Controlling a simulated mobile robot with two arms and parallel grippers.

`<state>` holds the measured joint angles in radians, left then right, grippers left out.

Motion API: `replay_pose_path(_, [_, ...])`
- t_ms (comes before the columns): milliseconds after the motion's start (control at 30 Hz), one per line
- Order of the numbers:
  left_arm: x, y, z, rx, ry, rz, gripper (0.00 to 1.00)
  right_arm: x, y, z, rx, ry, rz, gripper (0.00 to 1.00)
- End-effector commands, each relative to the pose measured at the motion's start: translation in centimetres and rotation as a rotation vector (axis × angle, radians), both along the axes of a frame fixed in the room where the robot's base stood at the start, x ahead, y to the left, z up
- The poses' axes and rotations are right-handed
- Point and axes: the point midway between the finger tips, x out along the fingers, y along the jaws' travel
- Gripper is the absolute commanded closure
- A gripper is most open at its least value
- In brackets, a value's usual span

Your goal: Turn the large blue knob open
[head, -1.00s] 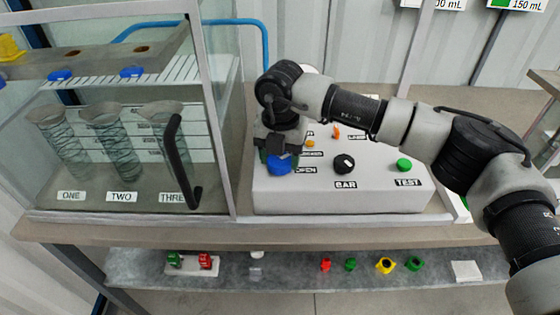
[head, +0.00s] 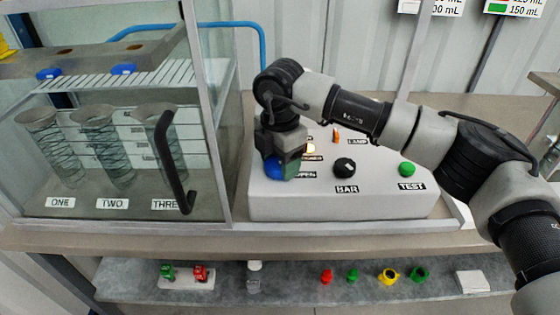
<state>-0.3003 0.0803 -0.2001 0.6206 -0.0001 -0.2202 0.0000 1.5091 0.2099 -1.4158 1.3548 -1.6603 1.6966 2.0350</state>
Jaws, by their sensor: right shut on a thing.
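The large blue knob (head: 273,168) sits at the left of the white control box (head: 330,208), beside the OPEN label (head: 305,175). My right gripper (head: 284,167) reaches down onto the knob from above and is shut on it. One greenish finger covers the right part of the knob, and the gripper hides its top. My left gripper is not in view.
A black BAR knob (head: 344,167) and a green TEST button (head: 407,170) are on the same box. A glass cabinet (head: 224,150) with a black handle (head: 172,165) stands close on the left. Small coloured parts lie on the lower shelf (head: 300,284).

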Motion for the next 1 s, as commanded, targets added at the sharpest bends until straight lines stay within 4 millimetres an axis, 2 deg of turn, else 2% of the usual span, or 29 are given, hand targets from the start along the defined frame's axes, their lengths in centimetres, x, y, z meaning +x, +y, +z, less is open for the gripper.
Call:
replay_pose_path(467, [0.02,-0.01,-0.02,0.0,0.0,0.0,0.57,0.13,-0.05,0.27,0.002,-0.005,-0.018,0.68])
replay_pose_path(500, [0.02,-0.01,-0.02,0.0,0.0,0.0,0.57,0.13,-0.05,0.27,0.002,-0.005,-0.017,0.38])
replay_pose_path(633, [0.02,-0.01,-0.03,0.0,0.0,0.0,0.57,0.1,-0.04,0.19,0.002,-0.004,-0.016,0.19])
replay_pose_path(867, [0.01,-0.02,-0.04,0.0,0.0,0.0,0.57,0.04,-0.02,0.1,0.0,-0.002,-0.013,0.19])
replay_pose_path(1000, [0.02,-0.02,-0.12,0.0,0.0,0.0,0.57,0.05,0.0,0.8,0.0,-0.002,-0.013,0.19])
